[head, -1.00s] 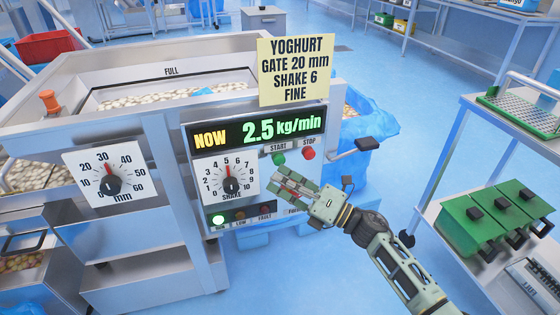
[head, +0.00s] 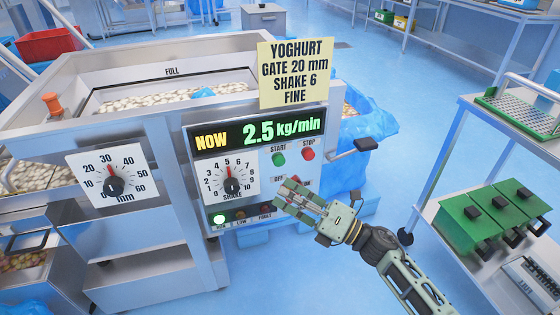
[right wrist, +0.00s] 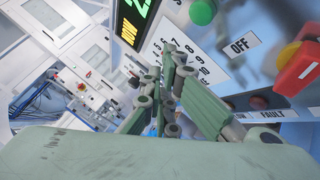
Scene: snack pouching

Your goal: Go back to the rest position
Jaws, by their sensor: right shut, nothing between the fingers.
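My right gripper (head: 283,194) is in front of the lower right of the control panel (head: 244,212) in the head view, with its arm coming in from the lower right. Its fingers are shut with nothing between them. The fingers also show in the right wrist view (right wrist: 168,75), with the panel's dial and buttons beyond them. Whether the fingertips touch the panel is hard to tell, but they look apart from it. My left gripper is in neither view.
The hopper machine (head: 165,185) with the gate dial (head: 106,176) fills the left. A blue bag (head: 360,135) hangs behind the panel. A trolley (head: 432,215) with green boxes (head: 468,222) stands at the right. Blue floor (head: 420,110) lies open between them.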

